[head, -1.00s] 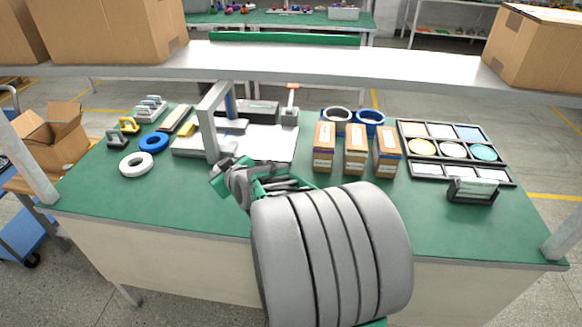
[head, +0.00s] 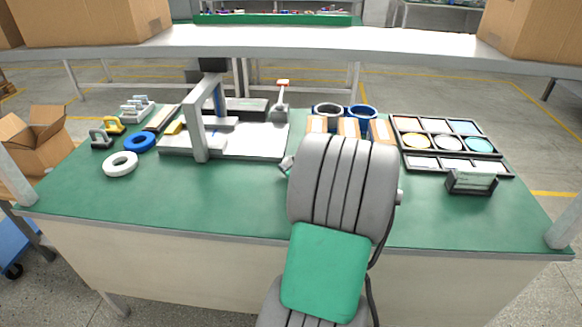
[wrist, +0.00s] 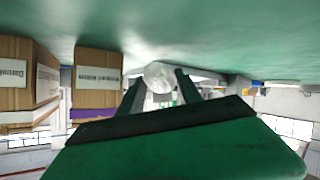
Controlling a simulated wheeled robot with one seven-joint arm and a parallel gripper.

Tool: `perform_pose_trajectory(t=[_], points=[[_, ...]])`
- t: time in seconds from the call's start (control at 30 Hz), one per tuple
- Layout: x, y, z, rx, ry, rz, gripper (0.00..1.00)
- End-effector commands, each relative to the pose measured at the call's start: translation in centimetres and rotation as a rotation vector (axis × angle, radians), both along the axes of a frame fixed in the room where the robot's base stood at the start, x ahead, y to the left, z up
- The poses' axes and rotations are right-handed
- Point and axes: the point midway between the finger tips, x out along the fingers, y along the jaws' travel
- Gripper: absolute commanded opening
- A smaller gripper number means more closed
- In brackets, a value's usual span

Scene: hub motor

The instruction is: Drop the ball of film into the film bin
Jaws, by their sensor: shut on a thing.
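A pale, crumpled, translucent ball of film (wrist: 159,77) sits between the fingertips of my gripper (wrist: 160,84) in the wrist view. The two dark fingers are closed on it from both sides. In the head view my own arm covers the ball and nearly all of the gripper, around the middle of the green table (head: 235,205). In the wrist view the bench's green surface (wrist: 220,30) lies across the top of the picture. I cannot make out a film bin for certain in either view.
Cardboard boxes (head: 349,128) stand behind my arm; labelled ones show at left in the wrist view (wrist: 97,80). A grey press fixture (head: 200,130) is left of my arm, a partitioned tray (head: 447,146) right. An open carton (head: 35,140) stands beyond the table's left end.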

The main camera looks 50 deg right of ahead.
Motion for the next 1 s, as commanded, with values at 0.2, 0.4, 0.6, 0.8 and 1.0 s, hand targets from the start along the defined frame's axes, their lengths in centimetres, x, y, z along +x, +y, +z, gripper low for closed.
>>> perform_pose_trajectory(t=[0.2,0.4,0.6,0.8,1.0], points=[[0.00,-0.01,-1.10,-0.001,0.000,0.000,0.04],[0.00,0.00,-1.35,-0.001,0.000,-0.001,0.43],[0.00,0.01,-1.27,-0.001,0.000,-0.001,0.59],[0.00,0.00,-1.27,-0.001,0.000,-0.001,0.63],[-0.58,0.12,-0.69,-0.002,0.000,-0.003,0.63]])
